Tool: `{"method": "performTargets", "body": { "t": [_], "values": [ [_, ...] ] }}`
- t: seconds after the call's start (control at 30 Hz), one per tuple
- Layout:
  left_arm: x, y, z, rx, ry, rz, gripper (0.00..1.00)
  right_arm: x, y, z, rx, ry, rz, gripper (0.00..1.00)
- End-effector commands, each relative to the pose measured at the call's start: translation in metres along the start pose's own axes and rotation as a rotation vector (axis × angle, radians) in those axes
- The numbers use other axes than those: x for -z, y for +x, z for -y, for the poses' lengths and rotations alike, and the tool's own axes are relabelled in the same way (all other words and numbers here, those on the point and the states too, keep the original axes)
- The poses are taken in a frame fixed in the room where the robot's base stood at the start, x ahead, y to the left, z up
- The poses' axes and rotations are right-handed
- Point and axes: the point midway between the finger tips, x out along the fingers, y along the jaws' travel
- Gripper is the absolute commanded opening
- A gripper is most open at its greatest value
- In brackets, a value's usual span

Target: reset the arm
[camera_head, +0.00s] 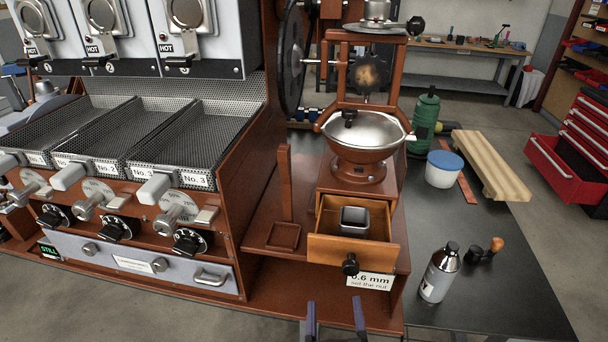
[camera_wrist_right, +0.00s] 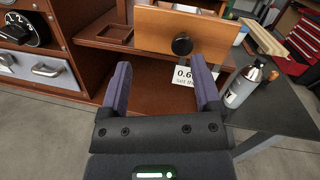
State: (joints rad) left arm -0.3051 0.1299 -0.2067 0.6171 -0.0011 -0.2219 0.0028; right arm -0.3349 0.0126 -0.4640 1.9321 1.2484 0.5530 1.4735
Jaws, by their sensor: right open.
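My right gripper (camera_head: 335,318) is at the bottom edge of the head view, low in front of the grinder's cabinet. In the right wrist view its two purple fingers (camera_wrist_right: 160,88) stand wide apart with nothing between them. The wooden drawer (camera_head: 345,250) of the grinder is pulled out, with a dark square cup (camera_head: 354,221) inside it. Its black knob (camera_head: 350,264) also shows in the right wrist view (camera_wrist_right: 181,44), beyond the fingertips and apart from them. My left gripper is in neither view.
The sample roaster (camera_head: 140,270) with several mesh trays stands at left. The grinder (camera_head: 362,140) stands behind the drawer. A silver bottle (camera_head: 438,274), a white tub with a blue lid (camera_head: 444,169) and a wooden block (camera_head: 482,165) are on the dark table at right. Floor in front is clear.

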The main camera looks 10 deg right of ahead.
Motion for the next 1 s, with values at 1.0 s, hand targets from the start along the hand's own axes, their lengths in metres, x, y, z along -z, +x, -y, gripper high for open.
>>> {"method": "performTargets", "body": {
  "t": [1.0],
  "values": [
    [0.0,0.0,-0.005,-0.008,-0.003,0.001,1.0,0.212,-0.169,0.044,2.019,2.294,-0.581,0.82]
  ]
}}
